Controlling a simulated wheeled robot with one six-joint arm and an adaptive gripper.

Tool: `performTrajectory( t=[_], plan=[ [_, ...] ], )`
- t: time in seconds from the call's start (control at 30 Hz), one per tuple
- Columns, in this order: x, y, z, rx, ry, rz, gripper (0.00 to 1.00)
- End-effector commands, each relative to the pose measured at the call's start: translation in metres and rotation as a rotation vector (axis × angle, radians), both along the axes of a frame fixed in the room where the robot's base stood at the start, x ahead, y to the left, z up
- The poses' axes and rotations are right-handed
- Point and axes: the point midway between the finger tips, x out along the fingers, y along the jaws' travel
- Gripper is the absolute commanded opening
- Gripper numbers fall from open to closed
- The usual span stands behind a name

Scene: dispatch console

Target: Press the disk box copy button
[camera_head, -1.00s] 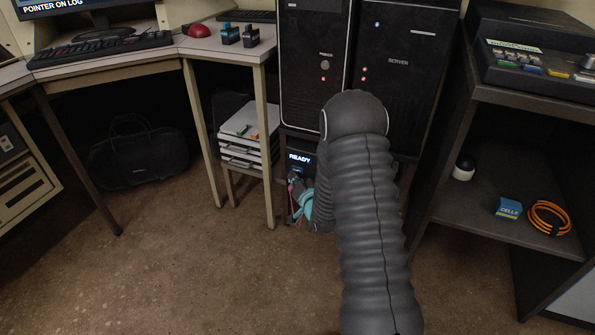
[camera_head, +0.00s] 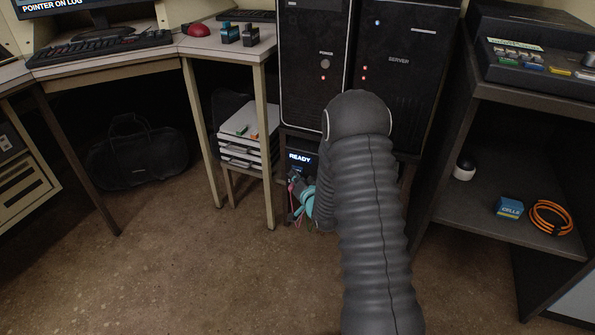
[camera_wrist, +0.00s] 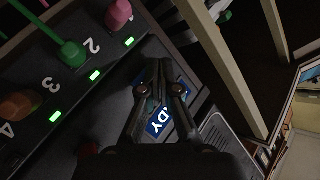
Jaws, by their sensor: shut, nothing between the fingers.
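The disk box shows its lit READY display (camera_head: 299,157) under the computer towers, partly hidden by my arm. In the wrist view the disk box (camera_wrist: 68,133) fills the left side, with numbered slots, green lights and coloured plugs. My gripper (camera_wrist: 160,68) is shut and empty. Its fingertips are over the blue display (camera_wrist: 158,122) and hide part of its word; I cannot tell if they touch. In the head view my arm hides most of the gripper.
Two black towers, one marked SERVER (camera_head: 398,85), stand above the box. A stack of trays (camera_head: 245,135) and a desk leg (camera_head: 266,150) are close on its left. A dark shelf unit (camera_head: 470,215) stands right. The floor in front is clear.

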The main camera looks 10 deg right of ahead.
Motion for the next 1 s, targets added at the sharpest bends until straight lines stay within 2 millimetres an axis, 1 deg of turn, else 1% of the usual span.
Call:
performTrajectory(
  t=[1.0],
  plan=[
    [0.0063,-0.0048,0.0000,0.001,0.000,-0.002,0.00]
  ],
)
